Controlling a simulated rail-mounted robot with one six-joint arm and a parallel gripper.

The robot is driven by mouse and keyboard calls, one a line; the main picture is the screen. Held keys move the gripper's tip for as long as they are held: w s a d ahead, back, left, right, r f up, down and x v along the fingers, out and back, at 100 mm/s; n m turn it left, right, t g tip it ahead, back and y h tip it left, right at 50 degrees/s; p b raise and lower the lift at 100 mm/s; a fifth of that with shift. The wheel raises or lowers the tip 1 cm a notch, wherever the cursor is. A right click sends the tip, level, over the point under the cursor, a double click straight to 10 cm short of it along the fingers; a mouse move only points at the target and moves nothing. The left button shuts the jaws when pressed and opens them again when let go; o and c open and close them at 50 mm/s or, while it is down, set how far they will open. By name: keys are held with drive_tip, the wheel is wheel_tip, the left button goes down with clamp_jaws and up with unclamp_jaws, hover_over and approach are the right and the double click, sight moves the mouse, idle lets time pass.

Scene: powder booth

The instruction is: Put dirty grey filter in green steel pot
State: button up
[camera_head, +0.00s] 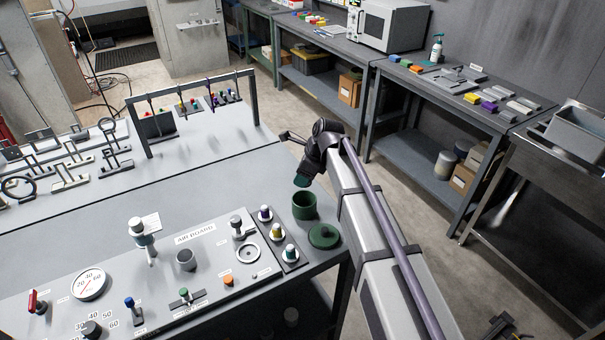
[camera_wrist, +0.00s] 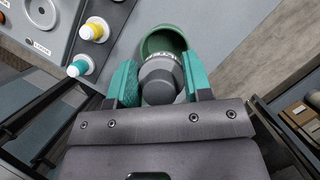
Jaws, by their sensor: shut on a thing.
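The green steel pot (camera_head: 304,206) stands open on the grey table near its right edge. Its rim also shows in the wrist view (camera_wrist: 161,31). A green lid (camera_head: 323,236) lies on the table just in front of it. My gripper (camera_head: 302,181) is above the pot. In the wrist view its two teal fingers (camera_wrist: 160,78) are shut on the grey filter (camera_wrist: 157,82), a round grey piece with a pale marked band. The filter overlaps the pot's opening in that view; how deep it is cannot be told. In the head view the filter is not clearly visible.
A rack (camera_head: 192,98) stands behind. Open floor lies beyond the table's right edge.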

drive_tip(key=shift+f+b, duration=3.05)
drive_tip(key=shift+f, duration=0.05)
drive_tip(key=shift+f+b, duration=0.4)
drive_tip(key=shift+f, duration=0.2)
drive_tip(key=o, duration=0.9)
